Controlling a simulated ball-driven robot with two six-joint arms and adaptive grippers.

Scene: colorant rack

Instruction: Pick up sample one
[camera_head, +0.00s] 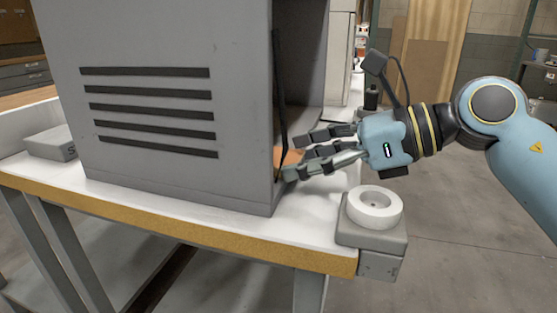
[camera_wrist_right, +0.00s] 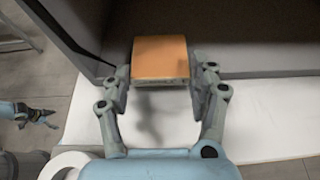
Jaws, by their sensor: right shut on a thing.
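A block with an orange top and a pale side, which I take to be sample one (camera_wrist_right: 161,58), sits between the fingers of my right gripper (camera_wrist_right: 161,78) in the right wrist view. The fingers are shut on its two sides. In the head view, my right gripper (camera_head: 294,157) reaches in from the right to the open side of the grey cabinet (camera_head: 180,60). Only a small orange patch of the block (camera_head: 291,158) shows there, behind the fingers. My left gripper (camera_wrist_right: 37,116) shows small at the left of the right wrist view, with its fingers apart and empty.
A white ring (camera_head: 375,207) sits on a grey box (camera_head: 372,239) at the table's front right corner, below my right gripper. A flat grey block (camera_head: 52,143) lies left of the cabinet. The white tabletop (camera_head: 315,212) is bare between cabinet and ring.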

